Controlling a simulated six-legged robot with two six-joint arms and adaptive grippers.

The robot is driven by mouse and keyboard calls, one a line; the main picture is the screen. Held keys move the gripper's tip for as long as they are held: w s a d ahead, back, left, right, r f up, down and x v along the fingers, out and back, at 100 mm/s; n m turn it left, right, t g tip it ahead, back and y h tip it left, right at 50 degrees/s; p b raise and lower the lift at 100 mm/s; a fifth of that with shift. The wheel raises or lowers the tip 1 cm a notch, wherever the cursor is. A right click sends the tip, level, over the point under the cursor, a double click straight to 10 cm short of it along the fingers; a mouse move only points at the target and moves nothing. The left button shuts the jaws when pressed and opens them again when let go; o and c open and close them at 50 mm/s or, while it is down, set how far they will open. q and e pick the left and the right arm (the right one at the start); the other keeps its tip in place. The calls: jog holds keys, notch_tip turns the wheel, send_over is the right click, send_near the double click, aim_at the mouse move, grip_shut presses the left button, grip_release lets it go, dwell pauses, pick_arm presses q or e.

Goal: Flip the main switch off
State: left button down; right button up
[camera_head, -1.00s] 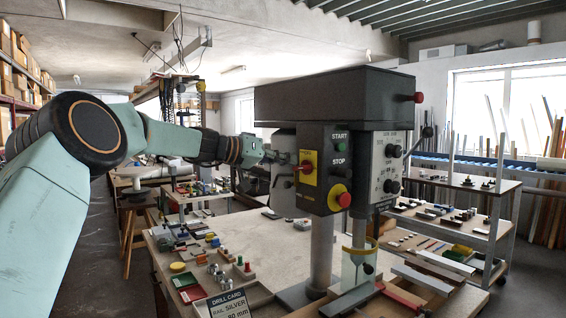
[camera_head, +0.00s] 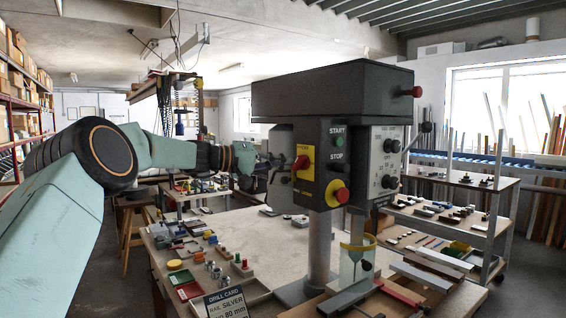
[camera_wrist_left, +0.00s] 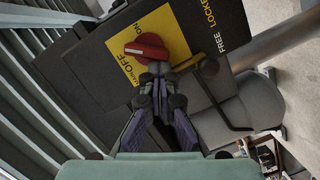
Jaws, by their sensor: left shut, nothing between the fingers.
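The main switch is a red handle on a yellow plate on the left face of the drill press head; the handle (camera_head: 301,163) is seen edge-on in the head view. In the left wrist view the red handle (camera_wrist_left: 146,47) lies roughly crosswise on the yellow plate (camera_wrist_left: 160,25), beside the word OFF. My left gripper (camera_head: 280,166) is shut and empty, left of the switch. In the wrist view its fingertips (camera_wrist_left: 157,72) are together just below the handle's right part; I cannot tell whether they touch it. My right gripper is not in view.
The drill press (camera_head: 335,95) has a green start button (camera_head: 337,143) and a red stop knob (camera_head: 341,195) close to the switch. A bent black lever (camera_wrist_left: 225,105) stands right of the fingers. Small parts crowd the bench's left edge; its middle is bare.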

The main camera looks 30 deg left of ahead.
pick_arm(q)
jog(key=shift+f+n+h+b, duration=0.3)
jog(key=shift+n+b, duration=0.1)
jog(key=shift+n, duration=0.5)
jog(key=shift+f+n+h+b, duration=0.2)
jog(key=shift+f+n+b, duration=0.15)
jog(key=shift+n, duration=0.55)
jog(key=shift+d, duration=0.1)
jog(key=shift+r, duration=0.2)
